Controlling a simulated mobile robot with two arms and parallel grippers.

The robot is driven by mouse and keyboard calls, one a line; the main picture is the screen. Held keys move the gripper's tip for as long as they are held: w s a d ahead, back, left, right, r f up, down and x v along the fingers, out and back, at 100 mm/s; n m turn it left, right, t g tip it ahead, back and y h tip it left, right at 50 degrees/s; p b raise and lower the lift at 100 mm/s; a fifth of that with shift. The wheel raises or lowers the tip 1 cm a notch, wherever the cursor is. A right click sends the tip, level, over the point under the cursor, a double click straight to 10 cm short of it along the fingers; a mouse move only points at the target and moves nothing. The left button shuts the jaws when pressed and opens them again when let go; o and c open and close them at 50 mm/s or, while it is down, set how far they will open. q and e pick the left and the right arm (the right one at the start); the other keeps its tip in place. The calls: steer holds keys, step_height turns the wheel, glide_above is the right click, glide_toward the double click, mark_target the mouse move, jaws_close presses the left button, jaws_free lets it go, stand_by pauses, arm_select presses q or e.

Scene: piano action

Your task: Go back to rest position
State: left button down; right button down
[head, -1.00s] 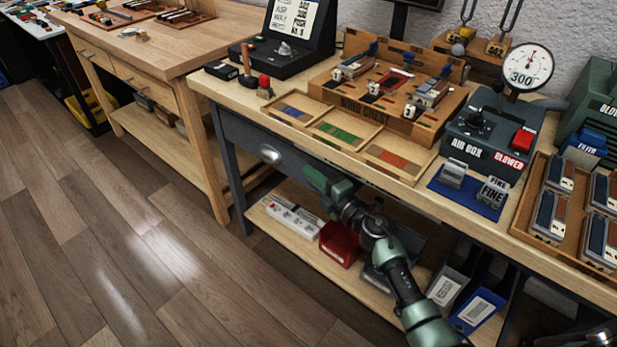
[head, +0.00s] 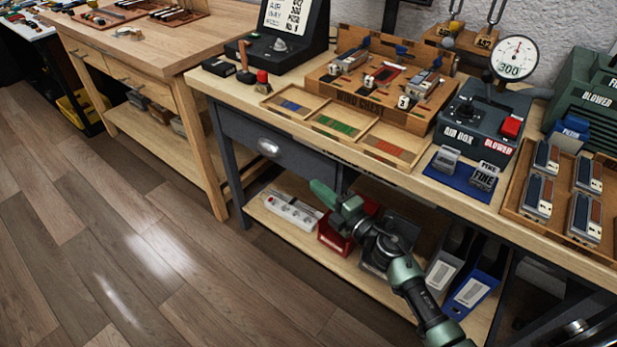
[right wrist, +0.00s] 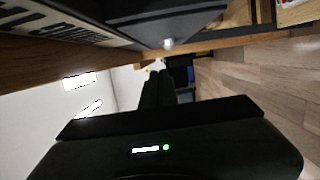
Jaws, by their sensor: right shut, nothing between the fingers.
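My right gripper (head: 322,193) is green and shut, with nothing between its fingers. In the head view it hangs in front of the workbench (head: 400,180), below the tabletop and to the right of the drawer knob (head: 268,147). My right arm reaches it from the lower right. The right wrist view shows the dark fingers (right wrist: 158,85) together, with the bench's underside and floor around them. It appears apart from the bench. My left gripper is not in view.
A wind chest (head: 385,85), air box (head: 483,122) and gauge (head: 515,58) stand on top. The floor (head: 130,240) at left is clear.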

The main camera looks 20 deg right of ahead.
steer(key=v, duration=0.3)
steer(key=shift+s, duration=0.2)
